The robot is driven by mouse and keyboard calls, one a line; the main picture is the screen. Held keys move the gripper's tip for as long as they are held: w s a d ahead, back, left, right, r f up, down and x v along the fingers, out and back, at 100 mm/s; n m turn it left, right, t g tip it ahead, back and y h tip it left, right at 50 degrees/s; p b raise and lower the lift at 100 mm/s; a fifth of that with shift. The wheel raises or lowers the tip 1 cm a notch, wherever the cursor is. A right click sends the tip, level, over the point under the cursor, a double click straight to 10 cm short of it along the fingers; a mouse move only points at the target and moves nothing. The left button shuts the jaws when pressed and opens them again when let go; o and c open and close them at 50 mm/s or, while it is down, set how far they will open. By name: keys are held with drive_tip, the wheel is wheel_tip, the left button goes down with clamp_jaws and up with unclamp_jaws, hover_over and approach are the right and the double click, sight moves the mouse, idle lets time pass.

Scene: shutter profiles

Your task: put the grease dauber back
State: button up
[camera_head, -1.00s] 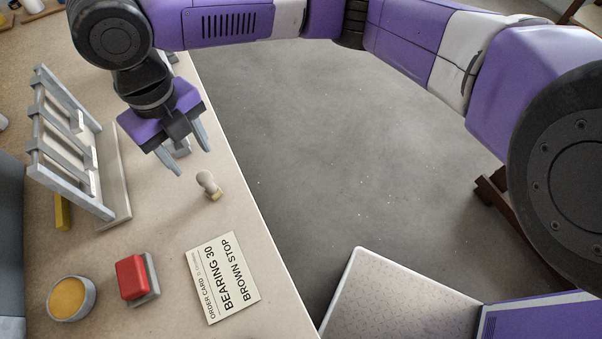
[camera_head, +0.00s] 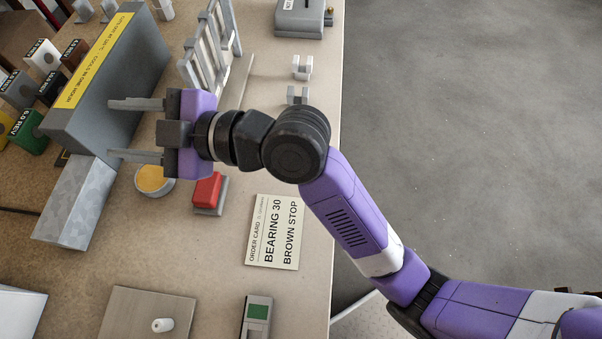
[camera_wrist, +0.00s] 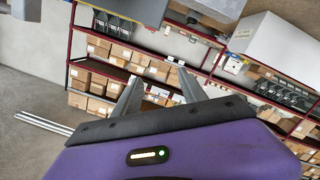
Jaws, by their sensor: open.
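My gripper (camera_head: 112,130) is open and empty in the head view, its two grey fingers spread and pointing left, above the long grey block with a yellow label. In the wrist view my gripper (camera_wrist: 158,78) also shows nothing between its fingers. The grease dauber, a small pale knob with a yellowish end in the earlier head view, is not visible now. The bench patch where it stood appears covered by my wrist and arm. The round grease tin (camera_head: 153,181), grey with yellow grease, stands below my gripper in the picture.
The red block (camera_head: 207,190) and the order card (camera_head: 274,232) lie right of the tin. The long grey block (camera_head: 110,85) and a pale block (camera_head: 75,205) stand at the left. A grey rack (camera_head: 208,50) is above. A plate (camera_head: 125,310) bears a white peg (camera_head: 162,325).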

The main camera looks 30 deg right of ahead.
drive_tip(key=s+d+f+m+t+h, duration=0.5)
drive_tip(key=s+d+f+m+h, duration=0.5)
drive_tip(key=s+d+f+m, duration=0.5)
drive_tip(key=s+d+m+h, duration=0.1)
drive_tip(key=s+d, duration=0.5)
drive_tip(key=s, duration=0.2)
drive_tip(key=s+d+r+g+h, duration=0.1)
drive_tip(key=s+d, duration=0.5)
drive_tip(key=s, duration=0.3)
drive_tip(key=shift+m+h, duration=0.4)
drive_tip(key=shift+s, duration=0.1)
